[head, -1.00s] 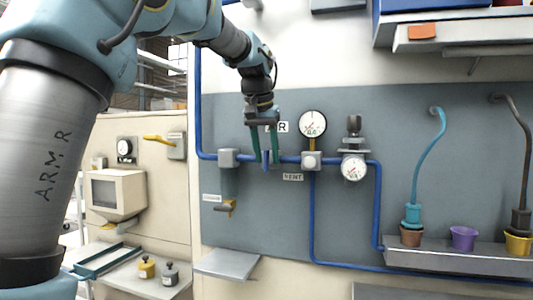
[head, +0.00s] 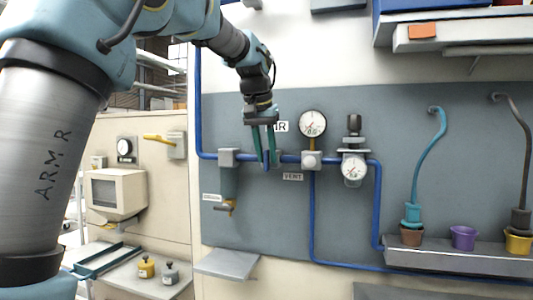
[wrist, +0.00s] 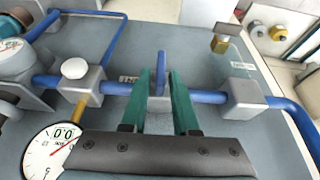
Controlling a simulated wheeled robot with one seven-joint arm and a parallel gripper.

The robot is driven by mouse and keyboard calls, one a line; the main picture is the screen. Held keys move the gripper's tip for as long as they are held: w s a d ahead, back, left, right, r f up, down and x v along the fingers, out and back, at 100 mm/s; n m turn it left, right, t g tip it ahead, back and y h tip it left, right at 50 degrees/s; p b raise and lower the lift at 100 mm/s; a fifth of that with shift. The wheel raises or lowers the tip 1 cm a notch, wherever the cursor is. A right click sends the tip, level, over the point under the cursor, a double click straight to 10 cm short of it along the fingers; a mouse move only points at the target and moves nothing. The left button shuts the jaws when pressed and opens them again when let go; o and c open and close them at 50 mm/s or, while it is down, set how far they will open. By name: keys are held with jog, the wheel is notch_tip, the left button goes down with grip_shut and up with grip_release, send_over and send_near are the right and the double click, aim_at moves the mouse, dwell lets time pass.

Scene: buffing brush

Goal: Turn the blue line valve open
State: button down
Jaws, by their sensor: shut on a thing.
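The blue line (head: 290,159) runs level across the grey wall panel. Its blue valve handle (wrist: 160,62) stands crosswise to the pipe in the wrist view, on a small grey valve body (wrist: 159,103). My gripper (head: 267,164) has its green fingers on either side of the handle and is shut on it. In the wrist view my gripper (wrist: 158,82) straddles the handle, with one finger left and one right. In the head view the fingers hide most of the handle.
A round gauge (head: 312,124) sits just right of my gripper, above a grey block (head: 311,160). A regulator with a second gauge (head: 354,169) is further right. A grey filter unit (head: 228,180) hangs to the left. A small shelf (head: 226,264) juts out below.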

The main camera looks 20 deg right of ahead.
jog(key=n+g+h+b, duration=0.1)
jog(key=g+h+b, duration=0.2)
jog(key=h+b, duration=0.1)
jog(key=w+a+f+n+g+h+b, duration=0.1)
jog(key=n+g+h+b, duration=0.1)
jog(key=g+h+b, duration=0.1)
jog(key=f+n+g+h+b, duration=0.1)
jog(key=g+h+b, duration=0.2)
jog(key=h+b, duration=0.2)
jog(key=shift+w+a+f+h, duration=0.2)
jog(key=shift+w+a+h, duration=0.1)
jog(key=shift+h, duration=0.5)
jog(key=shift+r+n+b, duration=0.1)
jog(key=shift+n+b, duration=0.2)
jog(key=shift+b, duration=0.1)
jog(key=c, duration=0.9)
grip_release()
jog(key=b+v, duration=0.1)
jog(key=v, duration=0.9)
jog(key=shift+w+a, duration=0.2)
jog(key=shift+a, duration=0.1)
